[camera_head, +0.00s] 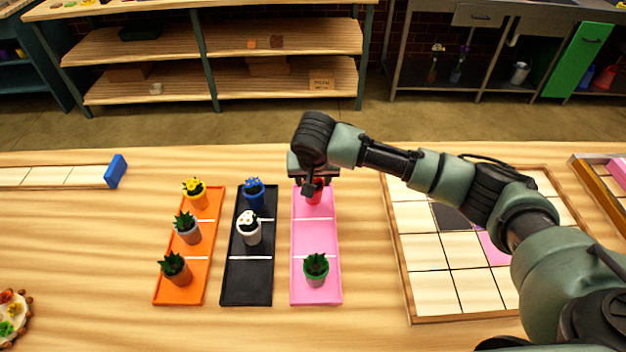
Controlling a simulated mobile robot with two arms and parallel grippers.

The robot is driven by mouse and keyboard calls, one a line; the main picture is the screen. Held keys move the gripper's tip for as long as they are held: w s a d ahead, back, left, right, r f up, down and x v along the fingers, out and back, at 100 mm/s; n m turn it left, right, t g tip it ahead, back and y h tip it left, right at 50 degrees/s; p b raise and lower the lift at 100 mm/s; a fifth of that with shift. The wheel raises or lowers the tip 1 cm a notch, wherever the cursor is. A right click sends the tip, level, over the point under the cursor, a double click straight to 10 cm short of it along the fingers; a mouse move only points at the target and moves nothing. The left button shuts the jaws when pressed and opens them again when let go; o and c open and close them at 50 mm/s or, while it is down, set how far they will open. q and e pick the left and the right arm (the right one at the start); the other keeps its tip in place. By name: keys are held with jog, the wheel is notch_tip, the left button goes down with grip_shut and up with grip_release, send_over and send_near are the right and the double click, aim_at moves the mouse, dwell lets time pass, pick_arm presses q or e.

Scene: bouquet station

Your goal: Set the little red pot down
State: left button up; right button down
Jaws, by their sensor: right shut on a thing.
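The little red pot (314,197) is at the far end of the pink tray (315,238), beneath my right gripper (313,186). My right gripper is shut on the red pot, and the gripper and wrist hide its upper part. I cannot tell whether the pot's base touches the tray. The tray's middle section is empty. My left gripper is not in view.
An orange tray (182,291) and a black tray (246,289), both with small potted plants, lie left of the pink tray. A tiled wooden frame (462,258) lies to the right under my arm. A blue-ended strip (115,171) lies far left.

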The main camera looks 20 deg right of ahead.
jog(key=shift+w+f, duration=0.1)
jog(key=shift+f, duration=0.45)
jog(key=c, duration=0.6)
grip_release()
jog(key=shift+f, duration=0.2)
jog(key=shift+c, duration=0.2)
jog(key=shift+r, duration=0.1)
jog(key=shift+r, duration=0.3)
jog(key=b+v, duration=0.1)
jog(key=v, duration=1)
jog(key=shift+s+r, duration=0.25)
jog(key=shift+s, duration=0.1)
